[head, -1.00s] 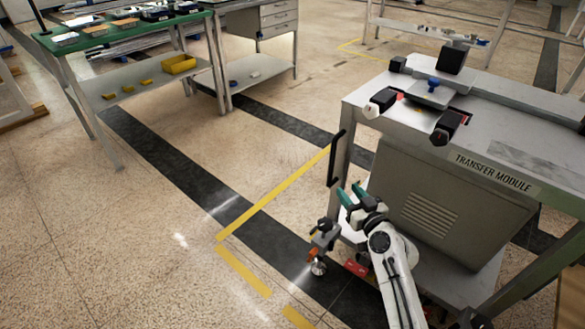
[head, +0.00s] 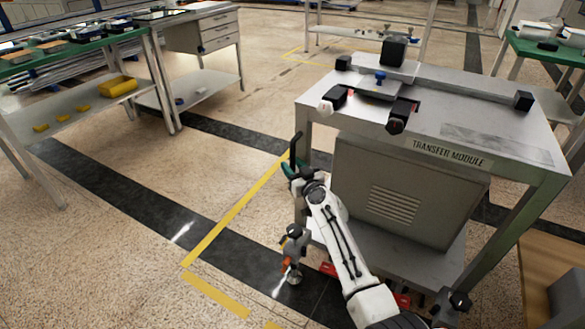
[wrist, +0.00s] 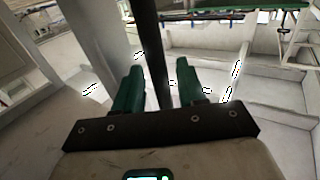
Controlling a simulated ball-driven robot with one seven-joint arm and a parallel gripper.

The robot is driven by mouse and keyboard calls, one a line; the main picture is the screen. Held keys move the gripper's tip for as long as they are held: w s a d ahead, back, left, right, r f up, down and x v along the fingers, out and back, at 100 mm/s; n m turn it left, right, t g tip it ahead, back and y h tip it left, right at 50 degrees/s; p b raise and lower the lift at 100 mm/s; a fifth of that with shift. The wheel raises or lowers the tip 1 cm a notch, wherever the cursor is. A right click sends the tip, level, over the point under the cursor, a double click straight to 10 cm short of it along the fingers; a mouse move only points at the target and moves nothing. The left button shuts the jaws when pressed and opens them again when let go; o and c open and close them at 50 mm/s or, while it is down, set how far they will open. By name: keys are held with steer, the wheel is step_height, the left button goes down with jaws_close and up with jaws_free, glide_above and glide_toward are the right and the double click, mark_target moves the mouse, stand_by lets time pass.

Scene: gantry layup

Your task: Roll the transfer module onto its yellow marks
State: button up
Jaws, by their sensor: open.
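The transfer module (head: 410,195) is a grey wheeled cart with a labelled top, at the right in the head view. Its black upright handle (head: 295,150) is on the left front corner. My gripper (head: 291,172) is at that handle. In the wrist view, the black bar (wrist: 153,60) stands between my open green fingers (wrist: 158,88), with gaps visible on both sides. A caster (head: 293,272) shows under the near left corner. A solid yellow line (head: 235,212) and yellow dashes (head: 215,296) lie on the floor left of the module. The module's far wheels are hidden.
A green-topped bench (head: 75,45) with a lower shelf holding yellow bins stands at the upper left, beside a grey drawer cabinet (head: 210,38). Another green bench (head: 550,50) is at the upper right, and a wooden platform (head: 545,270) at the lower right. The floor left of the module is open.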

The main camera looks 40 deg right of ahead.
steer(key=shift+w+d, duration=0.1)
steer(key=shift+w, duration=0.2)
steer(key=shift+c, duration=0.3)
jaws_close()
